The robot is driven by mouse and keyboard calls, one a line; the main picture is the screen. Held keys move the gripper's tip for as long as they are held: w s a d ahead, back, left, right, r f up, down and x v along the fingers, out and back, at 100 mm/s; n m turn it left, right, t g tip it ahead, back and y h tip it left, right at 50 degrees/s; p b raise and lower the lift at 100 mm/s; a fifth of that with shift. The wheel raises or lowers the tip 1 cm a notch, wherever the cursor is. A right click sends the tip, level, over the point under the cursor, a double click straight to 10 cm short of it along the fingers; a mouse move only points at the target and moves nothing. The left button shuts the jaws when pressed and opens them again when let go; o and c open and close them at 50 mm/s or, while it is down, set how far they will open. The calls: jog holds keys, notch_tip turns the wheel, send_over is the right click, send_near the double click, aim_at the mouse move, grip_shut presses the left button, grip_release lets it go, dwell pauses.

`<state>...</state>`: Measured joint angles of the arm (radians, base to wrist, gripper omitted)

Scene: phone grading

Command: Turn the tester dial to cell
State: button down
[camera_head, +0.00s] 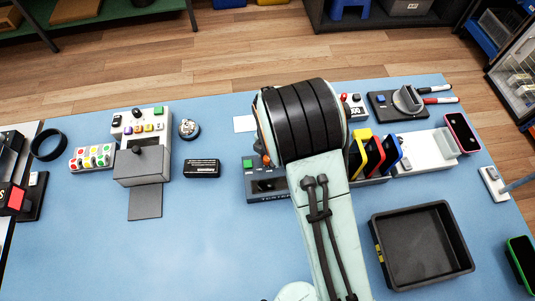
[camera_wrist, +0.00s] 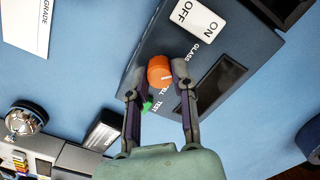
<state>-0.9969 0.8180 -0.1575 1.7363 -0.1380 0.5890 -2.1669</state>
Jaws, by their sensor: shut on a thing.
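The tester (camera_head: 262,198) is a dark grey box on the blue table, partly hidden by my arm in the head view. In the wrist view its panel (camera_wrist: 215,112) carries an orange dial (camera_wrist: 160,70) with a short white pointer mark. Labels reading GLASS, CELL and TEST lie around it. The pointer slants toward the right; I cannot tell exactly which label it marks. My gripper (camera_wrist: 158,73) is shut on the dial, one finger on each side. A green button (camera_wrist: 147,105) shows beside the left finger. A white ON/OFF switch (camera_wrist: 198,20) is above.
A black box (camera_head: 202,168) lies left of the tester. Yellow, red and blue upright slabs (camera_head: 374,155) stand close on its right. A black tray (camera_head: 450,282) is at the front right. A grey-and-white device (camera_head: 141,170) stands at left. The front-left table is clear.

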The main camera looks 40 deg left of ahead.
jog(key=shift+m, duration=0.3)
jog(key=m, duration=0.3)
jog(key=shift+m, duration=0.4)
jog(key=m, duration=0.4)
jog(key=shift+m, duration=0.3)
jog(key=m, duration=0.4)
jog(key=shift+f+m, duration=0.1)
jog(key=shift+m, duration=2)
jog(key=c, duration=0.9)
grip_release()
